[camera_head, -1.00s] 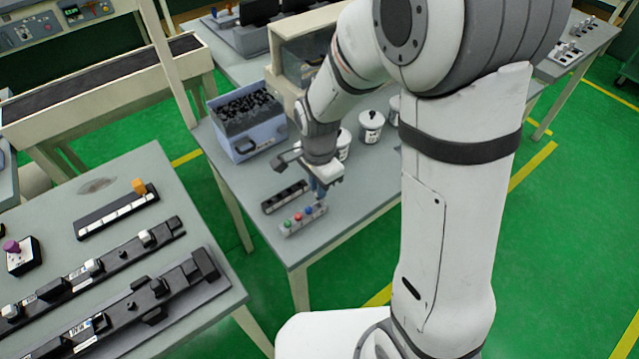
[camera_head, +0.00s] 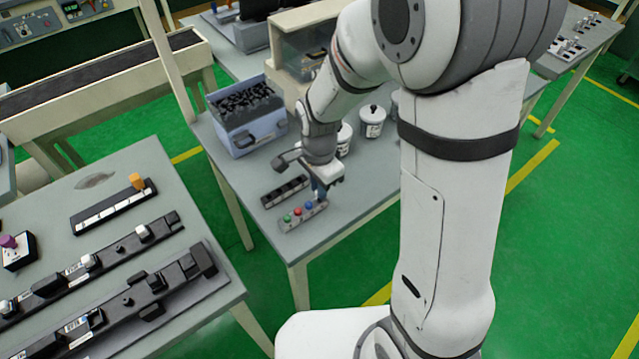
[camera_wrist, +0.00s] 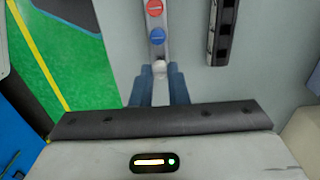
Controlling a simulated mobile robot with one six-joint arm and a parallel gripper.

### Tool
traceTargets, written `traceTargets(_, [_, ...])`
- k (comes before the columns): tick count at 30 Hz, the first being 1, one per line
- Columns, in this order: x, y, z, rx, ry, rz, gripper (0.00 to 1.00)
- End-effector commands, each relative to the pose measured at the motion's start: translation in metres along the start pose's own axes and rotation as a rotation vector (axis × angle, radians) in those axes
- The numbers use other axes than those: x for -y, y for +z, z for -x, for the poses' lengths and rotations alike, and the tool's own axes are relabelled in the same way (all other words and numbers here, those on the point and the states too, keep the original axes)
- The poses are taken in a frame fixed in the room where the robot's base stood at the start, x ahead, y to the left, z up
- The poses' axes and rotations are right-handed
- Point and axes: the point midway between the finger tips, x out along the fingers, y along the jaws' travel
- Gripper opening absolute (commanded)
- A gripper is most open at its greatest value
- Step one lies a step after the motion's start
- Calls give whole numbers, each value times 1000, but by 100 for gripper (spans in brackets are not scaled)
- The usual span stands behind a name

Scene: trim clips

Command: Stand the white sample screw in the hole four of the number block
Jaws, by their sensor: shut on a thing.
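The white sample screw (camera_wrist: 160,68) shows as a pale round head between my fingertips in the wrist view. My gripper (camera_wrist: 159,82) is shut on it at the near end of a light grey rack (camera_wrist: 148,20); it also shows in the head view (camera_head: 320,192). I cannot tell whether the screw still sits in the rack. A black block (camera_wrist: 224,25) with a row of holes lies beside the rack, apart from it, and it shows in the head view (camera_head: 285,191). It may be the number block; no numbers are readable.
The rack also holds red (camera_wrist: 154,7), blue (camera_wrist: 157,36) and green (camera_head: 287,218) screws. A blue-grey bin (camera_head: 250,130) and white lidded jars (camera_head: 372,122) stand behind. A left table (camera_head: 165,250) carries black rails and a black strip with an orange piece (camera_head: 137,181).

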Motion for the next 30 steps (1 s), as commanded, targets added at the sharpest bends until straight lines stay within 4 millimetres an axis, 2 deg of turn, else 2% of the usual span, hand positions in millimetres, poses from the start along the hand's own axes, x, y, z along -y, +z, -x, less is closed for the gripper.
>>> traceTargets(30, [0, -1, -21, 0, 0, -2, 0])
